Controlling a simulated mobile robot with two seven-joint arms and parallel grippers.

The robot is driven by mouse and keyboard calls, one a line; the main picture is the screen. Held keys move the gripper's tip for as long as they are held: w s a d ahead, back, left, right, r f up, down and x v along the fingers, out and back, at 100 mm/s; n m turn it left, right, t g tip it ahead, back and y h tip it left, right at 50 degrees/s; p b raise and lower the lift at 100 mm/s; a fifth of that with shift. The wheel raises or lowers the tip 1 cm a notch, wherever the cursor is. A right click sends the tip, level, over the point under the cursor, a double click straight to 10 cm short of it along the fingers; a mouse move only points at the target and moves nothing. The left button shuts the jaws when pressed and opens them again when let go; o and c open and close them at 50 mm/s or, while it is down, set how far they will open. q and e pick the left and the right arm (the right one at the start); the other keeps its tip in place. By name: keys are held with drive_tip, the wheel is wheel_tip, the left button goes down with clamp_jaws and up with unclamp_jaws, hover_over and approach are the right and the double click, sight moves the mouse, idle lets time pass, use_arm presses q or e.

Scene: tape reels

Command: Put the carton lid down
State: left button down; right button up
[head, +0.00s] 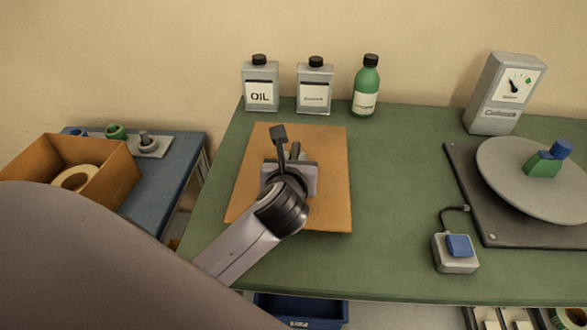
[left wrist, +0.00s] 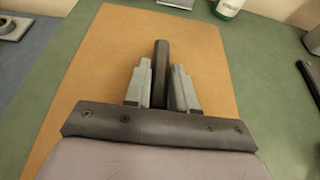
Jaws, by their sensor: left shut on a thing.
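The carton lid (head: 247,196) is a flat, orange-brown board over the left part of the green table. It also fills much of the left wrist view (left wrist: 215,85). My left gripper (head: 293,160) is over the lid's middle. In the left wrist view its grey fingers (left wrist: 160,85) are shut on a dark upright bar (left wrist: 161,55), which looks like the lid's handle. The lid looks level and close to the table; I cannot tell whether it touches. The gripper and wrist hide its middle. My right gripper is not in view.
An open carton (head: 120,180) with a tape reel (head: 75,177) stands on a blue side table (head: 160,190). Two grey cans (head: 260,80) and a green bottle (head: 366,88) stand behind the lid. A turntable (head: 510,180) and a switch box (head: 455,258) are right; green tabletop between is clear.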

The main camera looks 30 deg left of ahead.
use_arm(q)
drive_tip(key=shift+f, duration=0.95)
drive_tip(key=shift+f, duration=0.15)
drive_tip(key=c, duration=0.9)
unclamp_jaws()
